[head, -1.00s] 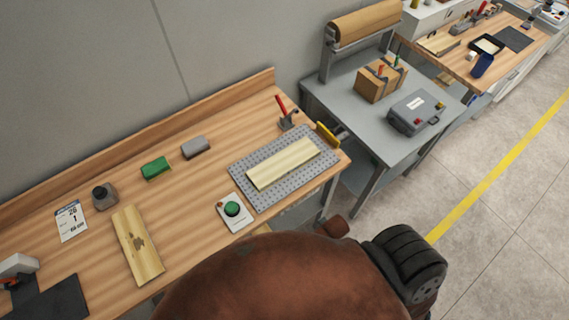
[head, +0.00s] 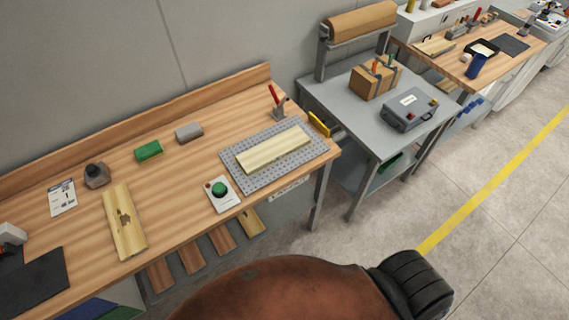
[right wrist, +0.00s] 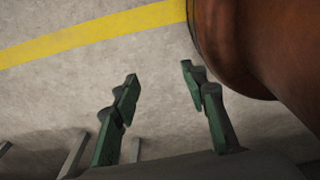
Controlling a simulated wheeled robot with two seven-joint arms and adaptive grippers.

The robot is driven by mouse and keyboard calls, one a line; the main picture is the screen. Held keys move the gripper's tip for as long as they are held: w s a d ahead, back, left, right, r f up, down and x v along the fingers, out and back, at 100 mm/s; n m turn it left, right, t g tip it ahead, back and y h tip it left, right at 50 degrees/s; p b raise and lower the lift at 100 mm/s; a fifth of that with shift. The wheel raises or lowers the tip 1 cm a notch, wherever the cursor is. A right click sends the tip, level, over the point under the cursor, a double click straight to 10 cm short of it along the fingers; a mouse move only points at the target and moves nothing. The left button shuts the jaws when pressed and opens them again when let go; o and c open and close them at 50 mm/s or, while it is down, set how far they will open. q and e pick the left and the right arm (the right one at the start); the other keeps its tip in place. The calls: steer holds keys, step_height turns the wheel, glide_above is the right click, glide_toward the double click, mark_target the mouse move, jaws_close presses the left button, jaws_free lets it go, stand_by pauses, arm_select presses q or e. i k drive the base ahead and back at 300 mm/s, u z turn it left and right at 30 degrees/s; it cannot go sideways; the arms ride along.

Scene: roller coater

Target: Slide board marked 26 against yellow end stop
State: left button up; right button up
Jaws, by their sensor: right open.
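A pale board (head: 273,149) lies on a grey perforated plate (head: 236,172) at the right end of the wooden bench; no number is readable on it. A yellow end stop (head: 319,124) stands at the plate's far right edge, with a gap between it and the board. A second wooden board (head: 125,240) with a dark mark lies on the bench to the left. A paper card (head: 63,199) bears a 26. My right gripper (right wrist: 160,78) is open and empty over the floor in the right wrist view. My left gripper is not in view.
A red-handled clamp (head: 277,102) stands behind the plate. A green button box (head: 220,193) sits in front of it. Green (head: 149,151) and grey (head: 189,132) blocks lie behind. A grey table (head: 340,92) with a box and case stands to the right.

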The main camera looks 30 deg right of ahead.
mark_target(255, 158)
steer(key=z, duration=0.95)
steer(key=i, duration=0.8)
steer(key=u, duration=0.1)
